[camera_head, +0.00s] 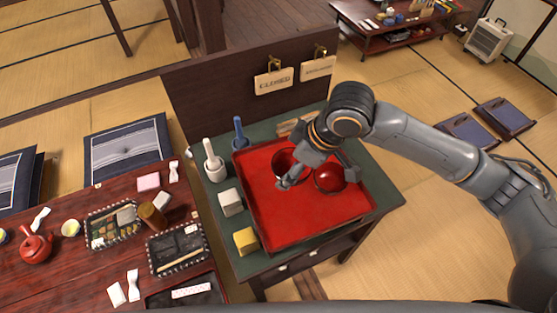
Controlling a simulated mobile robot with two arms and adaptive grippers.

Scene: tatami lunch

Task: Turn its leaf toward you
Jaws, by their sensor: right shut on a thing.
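A red lacquer tray (290,228) lies on the green-topped stand. Two glossy red round pieces are on or just above it: a dark-rimmed, bowl-like piece (281,160) at left and a rounder, dome-like one (331,181) at right. My right gripper (316,172) reaches over them from the right, one finger in front of the left piece and one by the right edge of the right piece. It is shut on a red bowl; its own parts hide the contact, so I cannot tell exactly which piece. No leaf is clear at this size. My left gripper is out of view.
On the green top (228,248) stand a white mortar with pestle (214,166), a blue upright item (239,133), a white block (230,202) and a yellow block (245,240). A dark panel with two hanging signs (273,81) rises behind. A laden low table (75,278) is at left.

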